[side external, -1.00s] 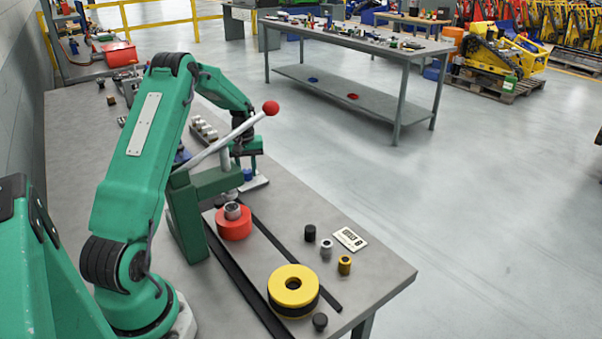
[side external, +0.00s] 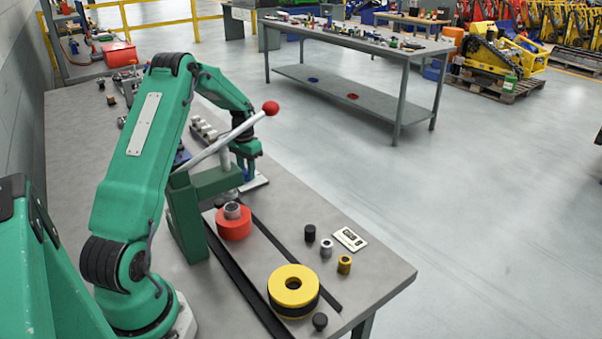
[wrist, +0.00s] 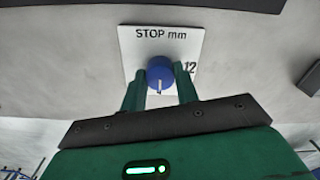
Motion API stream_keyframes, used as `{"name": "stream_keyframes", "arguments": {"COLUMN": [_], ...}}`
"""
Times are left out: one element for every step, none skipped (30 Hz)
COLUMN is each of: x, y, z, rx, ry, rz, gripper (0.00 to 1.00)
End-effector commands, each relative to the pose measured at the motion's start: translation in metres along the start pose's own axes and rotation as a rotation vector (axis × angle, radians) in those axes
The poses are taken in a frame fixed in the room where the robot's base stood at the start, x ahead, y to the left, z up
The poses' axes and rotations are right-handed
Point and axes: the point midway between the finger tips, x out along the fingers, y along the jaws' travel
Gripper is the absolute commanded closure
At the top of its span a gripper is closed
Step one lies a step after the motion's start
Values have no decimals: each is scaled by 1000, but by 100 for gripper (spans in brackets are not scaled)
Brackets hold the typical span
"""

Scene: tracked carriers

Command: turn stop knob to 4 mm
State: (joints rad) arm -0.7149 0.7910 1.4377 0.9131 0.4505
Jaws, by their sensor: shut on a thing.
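The stop knob (wrist: 160,70) is a blue round knob with a white pointer line, on a white plate (wrist: 137,42) marked "STOP mm". The pointer faces down in the wrist view, toward my palm. A "12" shows at the plate's right edge; I see no other scale number, and my fingers cover part of the plate. My gripper (wrist: 160,83) is shut on the knob, one green finger on each side. In the side view my gripper (side external: 247,173) reaches down to the plate (side external: 258,182) behind the green press; the knob is mostly hidden there.
The press lever with a red ball (side external: 271,108) rises close in front of my gripper in the side view. A red collar (side external: 234,224), a yellow ring (side external: 293,286), several small cylinders and a label plate (side external: 350,239) stand nearer on the bench (side external: 375,268).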

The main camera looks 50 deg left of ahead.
Motion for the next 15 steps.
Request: {"name": "stream_keyframes", "arguments": {"x": [-2,-2,-2,-2,-2,-2,-2,-2,-2,-2,-2,-2,-2,-2,-2], "y": [0,0,0,0,0,0,0,0,0,0,0,0,0,0,0], "z": [0,0,0,0,0,0,0,0,0,0,0,0,0,0,0], "rx": [20,32,45,54,62,69,74,78,82,84,86,87,87,87,87], "ry": [1,1,1,1,1,1,1,1,1,1,1,1,1,1,1], "rz": [0,0,0,0,0,0,0,0,0,0,0,0,-1,-1,-1], "gripper": [92,92,92,92,92,92,92,92,92,92,92,92,92,92,92]}}
